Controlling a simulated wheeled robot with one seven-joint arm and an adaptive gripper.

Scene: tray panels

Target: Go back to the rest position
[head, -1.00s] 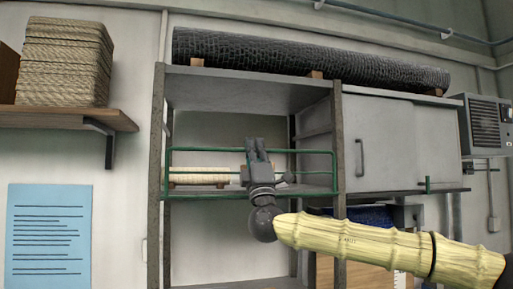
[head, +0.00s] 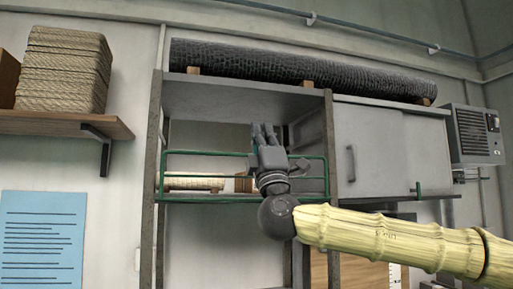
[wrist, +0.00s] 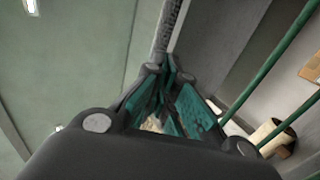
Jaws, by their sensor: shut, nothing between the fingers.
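My gripper (head: 264,127) is shut and empty in the head view. It points up in front of the shelf's green rail (head: 210,153), its fingertips above the top bar. My cream ribbed arm reaches to it from the lower right. In the wrist view my gripper (wrist: 172,72) shows dark fingers with teal inner pads close together, with no object held between them.
A cream roll (head: 195,183) lies on the shelf behind the rail. Its end shows in the wrist view (wrist: 268,133). A dark rough roll (head: 300,70) lies on top of the unit. A grey sliding-door cabinet (head: 380,152) stands right of my gripper. A wall shelf (head: 60,124) holds stacked woven material.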

